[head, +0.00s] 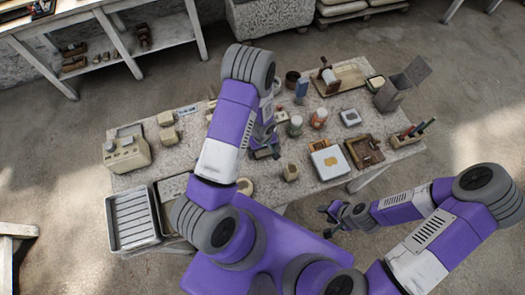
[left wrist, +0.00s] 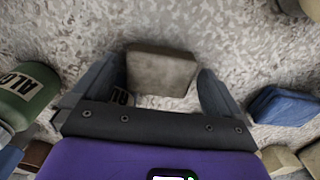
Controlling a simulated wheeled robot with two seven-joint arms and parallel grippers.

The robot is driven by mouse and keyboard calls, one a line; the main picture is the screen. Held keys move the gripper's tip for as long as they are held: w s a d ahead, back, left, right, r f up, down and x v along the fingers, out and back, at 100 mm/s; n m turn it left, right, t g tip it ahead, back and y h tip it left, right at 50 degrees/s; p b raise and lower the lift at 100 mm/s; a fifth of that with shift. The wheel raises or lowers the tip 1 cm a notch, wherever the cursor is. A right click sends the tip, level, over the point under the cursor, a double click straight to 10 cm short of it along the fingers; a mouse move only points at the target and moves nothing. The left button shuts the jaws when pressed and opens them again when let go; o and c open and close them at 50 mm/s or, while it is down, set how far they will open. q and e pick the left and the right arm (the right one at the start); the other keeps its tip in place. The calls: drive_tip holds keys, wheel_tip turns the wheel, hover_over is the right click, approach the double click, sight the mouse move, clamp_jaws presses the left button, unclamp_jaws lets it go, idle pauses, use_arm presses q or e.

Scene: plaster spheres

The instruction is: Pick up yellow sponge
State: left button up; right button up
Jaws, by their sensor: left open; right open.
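A tan-grey block (left wrist: 162,72) lies on the speckled tabletop between the fingers of my left gripper (left wrist: 163,92) in the left wrist view. The fingers are open, with a gap on each side of the block. Its colour looks dull there, so I cannot tell whether it is the yellow sponge. In the head view my left gripper (head: 264,153) is low over the middle of the table, and my forearm hides part of the area. My right gripper (head: 333,216) is open and empty, off the table's front edge.
A green jar (left wrist: 25,95) is left of the left gripper and a blue item (left wrist: 285,105) right of it. In the head view, the table (head: 220,112) also bears a beige machine (head: 126,152), a ribbed tray (head: 132,218) and a wooden box (head: 365,151).

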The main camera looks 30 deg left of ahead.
use_arm(q)
drive_tip(key=shift+c, duration=0.5)
drive_tip(key=c, duration=1)
